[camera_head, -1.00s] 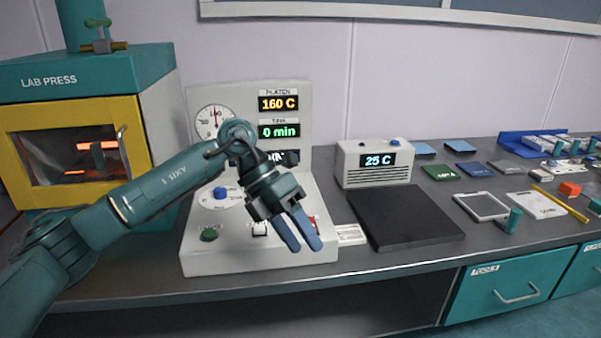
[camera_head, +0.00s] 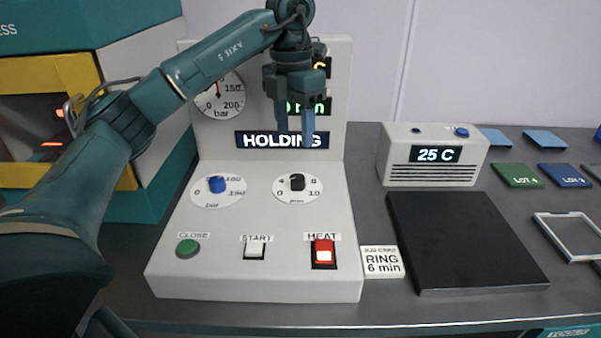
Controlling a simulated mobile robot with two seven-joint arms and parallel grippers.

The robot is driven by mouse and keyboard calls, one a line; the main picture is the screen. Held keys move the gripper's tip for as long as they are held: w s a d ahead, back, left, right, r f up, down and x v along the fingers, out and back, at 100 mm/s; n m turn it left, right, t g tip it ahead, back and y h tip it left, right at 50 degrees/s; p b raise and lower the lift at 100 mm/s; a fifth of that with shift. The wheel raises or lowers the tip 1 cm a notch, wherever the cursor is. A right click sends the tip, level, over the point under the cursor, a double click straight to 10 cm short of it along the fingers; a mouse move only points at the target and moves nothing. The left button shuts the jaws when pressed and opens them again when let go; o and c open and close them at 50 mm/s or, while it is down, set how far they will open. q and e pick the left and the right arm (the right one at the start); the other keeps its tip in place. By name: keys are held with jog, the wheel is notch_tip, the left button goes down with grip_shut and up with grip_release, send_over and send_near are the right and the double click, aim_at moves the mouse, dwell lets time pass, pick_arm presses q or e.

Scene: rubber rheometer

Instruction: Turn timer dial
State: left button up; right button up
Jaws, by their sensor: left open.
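The timer dial (camera_head: 297,182) is a black knob on a white round scale marked 4, 8, 0, 10 and "min", at the right of the sloped control panel (camera_head: 230,272). My left gripper (camera_head: 294,135) is open and empty, fingers pointing down. In the picture its tips are just above the dial, in front of the "HOLDING" display (camera_head: 255,140), apart from the knob. A green time display (camera_head: 318,107) ends in "min"; its digits are partly hidden by the gripper. My right gripper is not in view.
A blue pressure knob (camera_head: 222,185) sits left of the dial. Below are a green CLOSE button (camera_head: 188,248), a START switch (camera_head: 255,248) and a red HEAT switch (camera_head: 323,252). A "RING 6 min" card (camera_head: 383,263) and a black plate (camera_head: 460,245) lie to the right.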

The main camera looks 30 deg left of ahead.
aim_at(297, 177)
pick_arm(q)
jog(key=f, duration=0.9)
jog(key=shift+d+f, duration=0.2)
jog(key=shift+f, duration=0.4)
jog(key=c, duration=1)
jog(key=shift+o, duration=0.2)
